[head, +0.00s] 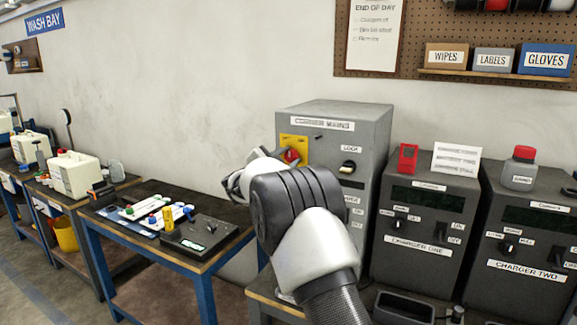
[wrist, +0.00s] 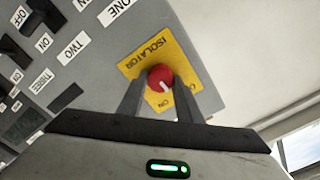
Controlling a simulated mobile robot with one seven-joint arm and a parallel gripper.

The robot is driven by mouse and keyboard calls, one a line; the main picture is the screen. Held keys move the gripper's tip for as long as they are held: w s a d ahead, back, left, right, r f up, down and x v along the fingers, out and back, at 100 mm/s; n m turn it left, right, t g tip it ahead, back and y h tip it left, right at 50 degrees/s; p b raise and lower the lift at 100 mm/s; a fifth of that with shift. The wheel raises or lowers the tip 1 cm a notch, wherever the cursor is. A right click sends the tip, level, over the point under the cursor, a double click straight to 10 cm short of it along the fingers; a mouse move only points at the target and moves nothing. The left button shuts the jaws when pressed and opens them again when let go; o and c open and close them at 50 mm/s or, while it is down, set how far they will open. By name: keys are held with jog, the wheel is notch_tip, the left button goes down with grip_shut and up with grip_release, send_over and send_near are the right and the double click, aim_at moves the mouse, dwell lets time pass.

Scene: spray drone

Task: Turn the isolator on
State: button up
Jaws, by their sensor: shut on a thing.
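The isolator is a red rotary knob (wrist: 160,78) with a white pointer mark, on a yellow plate (wrist: 188,63) lettered ISOLATOR. The knob (head: 291,156) also shows in the head view, on the upper left of the grey charger mains cabinet (head: 345,112). My gripper (wrist: 160,85) is shut on the red knob, one finger on each side. In the wrist view the white mark points down and slightly right, towards the lower plate edge. An ON label shows there, and other lettering is partly hidden by the fingers. In the head view my arm hides the gripper's fingertips.
A lock switch (head: 348,167) sits right of the isolator. Rows of labelled switches (wrist: 20,52) lie beside it in the wrist view. Charger one (head: 425,225) and charger two (head: 530,235) stand to the right. A low bench with tools (head: 165,225) is at left.

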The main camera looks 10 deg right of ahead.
jog(key=m+b, duration=0.2)
jog(key=m, duration=0.1)
jog(key=m+b, duration=0.1)
jog(key=shift+d+f+m, duration=0.1)
jog(key=shift+f+m, duration=0.2)
jog(key=m+b, duration=0.3)
jog(key=m, duration=0.1)
jog(key=shift+m+b, duration=0.3)
jog(key=shift+b, duration=0.05)
jog(key=shift+r, duration=0.1)
jog(key=o, duration=1)
jog(key=shift+o, duration=0.2)
jog(key=shift+s, duration=0.1)
jog(key=v, duration=1.7)
jog(key=shift+s+a+b, duration=0.15)
jog(key=shift+a+b, duration=0.05)
jog(key=shift+b, duration=0.1)
jog(key=shift+r, duration=0.1)
